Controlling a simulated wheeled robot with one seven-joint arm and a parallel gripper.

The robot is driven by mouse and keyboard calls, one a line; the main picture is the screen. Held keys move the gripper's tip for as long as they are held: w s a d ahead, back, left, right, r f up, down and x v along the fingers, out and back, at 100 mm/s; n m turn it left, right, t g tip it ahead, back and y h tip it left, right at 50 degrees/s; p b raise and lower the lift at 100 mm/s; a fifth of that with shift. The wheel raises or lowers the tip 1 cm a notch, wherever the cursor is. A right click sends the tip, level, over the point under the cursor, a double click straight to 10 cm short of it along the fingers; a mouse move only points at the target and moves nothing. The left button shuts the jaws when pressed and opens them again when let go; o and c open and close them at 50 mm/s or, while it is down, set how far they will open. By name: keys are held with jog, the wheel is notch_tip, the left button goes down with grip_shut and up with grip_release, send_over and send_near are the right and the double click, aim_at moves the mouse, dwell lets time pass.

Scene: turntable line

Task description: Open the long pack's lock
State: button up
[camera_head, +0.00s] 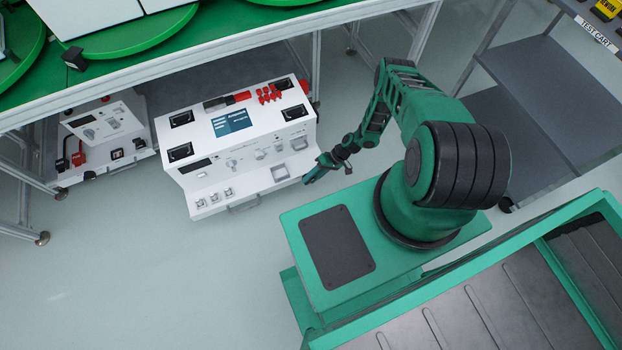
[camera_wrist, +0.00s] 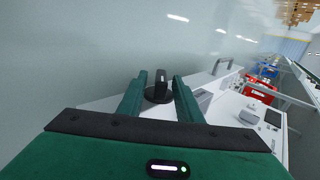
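The long pack (camera_head: 262,150) is a long white unit with a blue screen, sticking out from under the green-topped table. My gripper (camera_head: 314,174) is beside its right end in the head view. In the wrist view a black knob with an upright grip and a round base (camera_wrist: 158,96), apparently the lock, sits on a white face. My gripper (camera_wrist: 161,77) is open, with one green finger on each side of the knob. I cannot tell whether the fingers touch it. The knob is not visible in the head view, and its lock state cannot be told.
A smaller white unit (camera_head: 104,127) with red and black parts stands left of the long pack. The table (camera_head: 215,52) and its legs stand above and around. A grey test cart (camera_head: 540,75) is at the right. The floor in front is clear.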

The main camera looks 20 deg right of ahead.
jog(key=shift+a+f, duration=0.15)
grip_shut()
jog(key=shift+h, duration=0.4)
jog(key=h, duration=0.4)
jog(key=shift+a+r, duration=0.2)
jog(key=shift+a, duration=0.1)
jog(key=shift+a+h, duration=0.15)
jog(key=shift+h, duration=1.85)
